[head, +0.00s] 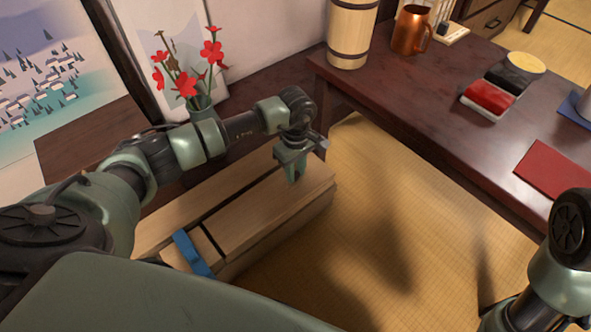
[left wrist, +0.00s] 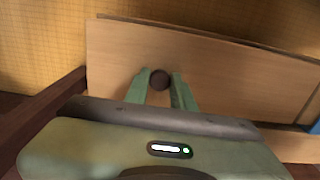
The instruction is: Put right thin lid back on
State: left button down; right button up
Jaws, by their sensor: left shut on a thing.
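A long, low wooden box (head: 280,222) stands on the tatami beside the dark ledge. A thin, pale wooden lid (head: 255,208) lies along its near right side; in the left wrist view the lid (left wrist: 225,70) fills the middle, with a small dark round knob (left wrist: 159,79) on it. My left gripper (head: 295,176) points down over the lid's far part. In the left wrist view its two green fingers (left wrist: 160,82) are closed on the knob from both sides. The knob is hidden in the head view. I cannot tell whether the lid is fully seated. My right gripper is out of view.
A blue strap (head: 191,253) crosses the box's near end, and a dark gap runs along the lid's left side. A vase with red flowers (head: 203,108) stands on the ledge behind my left arm. A dark low table (head: 440,115) stands to the right, with open tatami (head: 375,220) between.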

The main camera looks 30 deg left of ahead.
pick_arm(q)
jog(key=shift+f, duration=0.1)
dwell(0.7)
jog(key=c, duration=1.1)
grip_release()
